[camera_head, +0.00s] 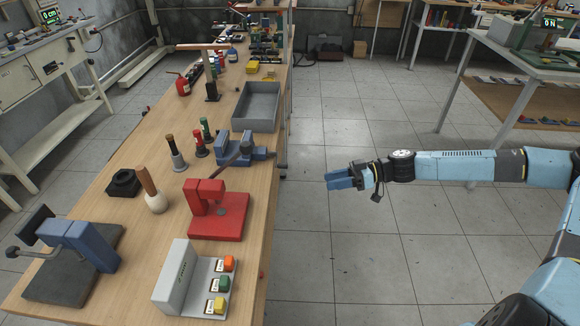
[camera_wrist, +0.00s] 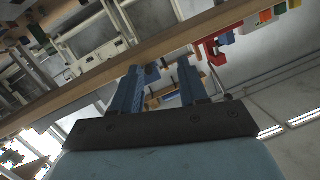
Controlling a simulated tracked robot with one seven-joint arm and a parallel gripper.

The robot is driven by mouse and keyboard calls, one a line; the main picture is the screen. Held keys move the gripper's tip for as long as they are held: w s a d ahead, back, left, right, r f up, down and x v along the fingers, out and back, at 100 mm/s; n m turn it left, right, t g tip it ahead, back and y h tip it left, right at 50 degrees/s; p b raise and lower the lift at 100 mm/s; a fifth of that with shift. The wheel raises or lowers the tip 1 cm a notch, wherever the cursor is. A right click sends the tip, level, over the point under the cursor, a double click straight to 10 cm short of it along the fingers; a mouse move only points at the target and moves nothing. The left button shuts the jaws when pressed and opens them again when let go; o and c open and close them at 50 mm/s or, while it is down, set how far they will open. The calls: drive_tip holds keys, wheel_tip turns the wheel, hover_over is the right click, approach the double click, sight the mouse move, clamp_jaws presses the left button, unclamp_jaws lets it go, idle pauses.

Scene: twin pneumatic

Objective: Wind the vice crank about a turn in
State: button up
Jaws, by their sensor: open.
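A small blue vice (camera_head: 262,153) sits at the right edge of the wooden bench, just in front of a grey tray. A dark, slanting handle (camera_head: 246,147) shows at it; its exact shape is too small to tell. My gripper (camera_head: 330,180) has blue fingers and is out over the floor, right of the bench, pointing left toward it. It is apart from the vice and handle. In the wrist view my gripper (camera_wrist: 158,72) is open, with an empty gap between the fingers. Bluish parts beyond the gap are too small to identify surely.
The bench (camera_head: 130,240) carries a red press (camera_head: 217,212), a grey button box (camera_head: 185,280), a wooden-handled tool (camera_head: 153,192), a blue device with a ball-ended lever (camera_head: 80,243) and the grey tray (camera_head: 257,106). The floor (camera_head: 350,255) around my gripper is clear.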

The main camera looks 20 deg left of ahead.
drive_tip(key=s+a+r+t+y, duration=0.1)
drive_tip(key=a+r+y, duration=0.1)
drive_tip(key=a, duration=1.2)
drive_tip(key=shift+a+y, duration=0.25)
drive_tip(key=shift+y, duration=0.25)
clamp_jaws()
drive_tip(key=shift+d, duration=0.1)
